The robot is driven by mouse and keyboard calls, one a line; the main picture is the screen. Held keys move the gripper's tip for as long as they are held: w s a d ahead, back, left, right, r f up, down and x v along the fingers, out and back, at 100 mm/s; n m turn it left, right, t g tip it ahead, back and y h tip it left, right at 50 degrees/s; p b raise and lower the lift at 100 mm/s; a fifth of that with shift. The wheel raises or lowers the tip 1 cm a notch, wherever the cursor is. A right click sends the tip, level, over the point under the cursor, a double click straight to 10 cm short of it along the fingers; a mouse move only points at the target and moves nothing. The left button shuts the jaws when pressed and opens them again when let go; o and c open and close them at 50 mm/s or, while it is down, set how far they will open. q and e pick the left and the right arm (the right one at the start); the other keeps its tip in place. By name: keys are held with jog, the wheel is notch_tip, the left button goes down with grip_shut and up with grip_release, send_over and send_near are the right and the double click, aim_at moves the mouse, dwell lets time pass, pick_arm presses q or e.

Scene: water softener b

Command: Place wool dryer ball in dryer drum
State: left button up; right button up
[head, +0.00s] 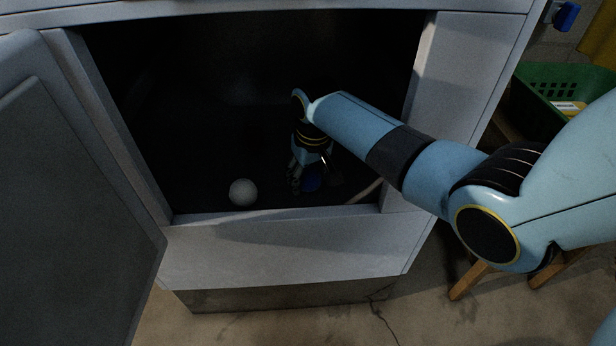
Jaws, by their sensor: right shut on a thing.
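A white ball (243,192), round and plain like a wool dryer ball, rests on the floor of the dark dryer drum (200,120), near the front lip and left of my right gripper. My right gripper (311,182) reaches down inside the drum, its fingers around a small dark blue thing (312,180). It is shut on that thing, whose shape is mostly hidden by the fingers and shadow. The gripper is apart from the white ball. My left gripper is not in view.
The dryer door (75,200) stands open at the left. The drum opening has a white front lip (290,250) below and a frame (440,110) at right, close to my arm. A green basket (560,85) stands at the far right.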

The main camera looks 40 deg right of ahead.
aim_at(312, 176)
jog(key=o, duration=0.6)
jog(key=shift+f, duration=0.15)
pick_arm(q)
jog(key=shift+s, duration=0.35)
pick_arm(e)
jog(key=o, duration=0.5)
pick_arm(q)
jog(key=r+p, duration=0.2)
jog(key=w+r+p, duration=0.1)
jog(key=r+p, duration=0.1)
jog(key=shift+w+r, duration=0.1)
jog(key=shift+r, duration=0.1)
pick_arm(e)
jog(key=r, duration=0.4)
jog(key=s+r, duration=0.1)
jog(key=r, duration=0.7)
jog(key=shift+s+a+r, duration=0.1)
jog(key=shift+s+a, duration=0.05)
jog(key=shift+s, duration=0.25)
